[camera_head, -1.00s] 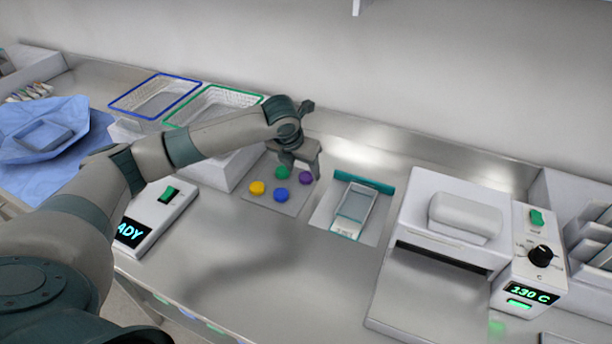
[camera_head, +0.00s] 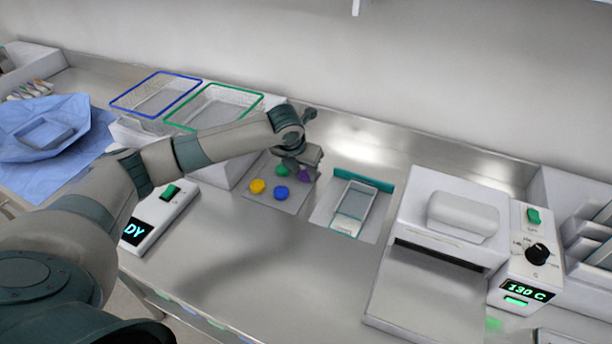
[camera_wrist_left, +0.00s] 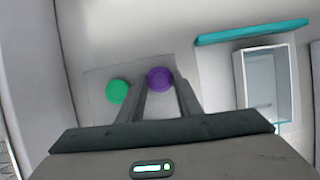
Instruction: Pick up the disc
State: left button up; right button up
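Several coloured discs lie on a grey pad (camera_head: 258,204) on the bench: a yellow disc (camera_head: 256,187), a blue disc (camera_head: 281,193), a green disc (camera_head: 283,171) and a purple disc (camera_head: 305,175). My left gripper (camera_head: 302,170) is over the back right of the pad, at the purple disc, and partly hides it. In the left wrist view, the purple disc (camera_wrist_left: 160,79) shows between the two open fingertips (camera_wrist_left: 160,75). The green disc (camera_wrist_left: 118,91) lies just outside the left finger. Contact with the purple disc cannot be made out. My right gripper is not in view.
A clear tray with a teal bar (camera_head: 363,180) stands right of the pad. Beyond it is a white sealing machine (camera_head: 410,220). Wire baskets (camera_head: 215,105) stand behind at the left, and a white switch box (camera_head: 160,215) at front left. The bench front is clear.

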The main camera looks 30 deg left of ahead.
aim_at(305, 176)
pick_arm(q)
jog(key=shift+r, duration=0.1)
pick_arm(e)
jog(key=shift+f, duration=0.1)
